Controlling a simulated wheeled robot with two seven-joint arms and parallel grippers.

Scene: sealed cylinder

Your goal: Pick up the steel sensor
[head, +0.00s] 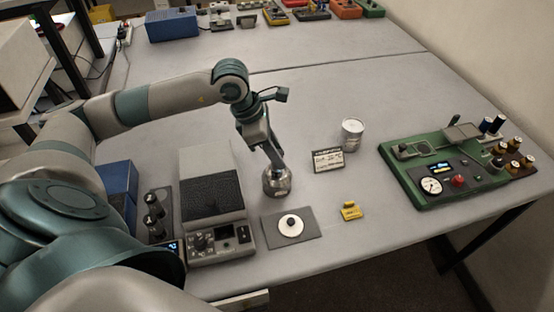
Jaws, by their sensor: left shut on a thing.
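The steel sensor (278,185) is a short, shiny metal cylinder right of the grey boxy device, near the middle of the table. My left gripper (276,165) reaches down from above and is shut on its top. The sensor looks upright, and I cannot tell whether its base touches the table. The fingers hide part of its top. My right gripper is not in view.
A grey device with a dark top (212,195) stands close left. A grey pad with a white disc (291,225) and a yellow block (351,211) lie in front. A small sign (328,160), a silver can (352,135) and a green instrument panel (420,185) are to the right.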

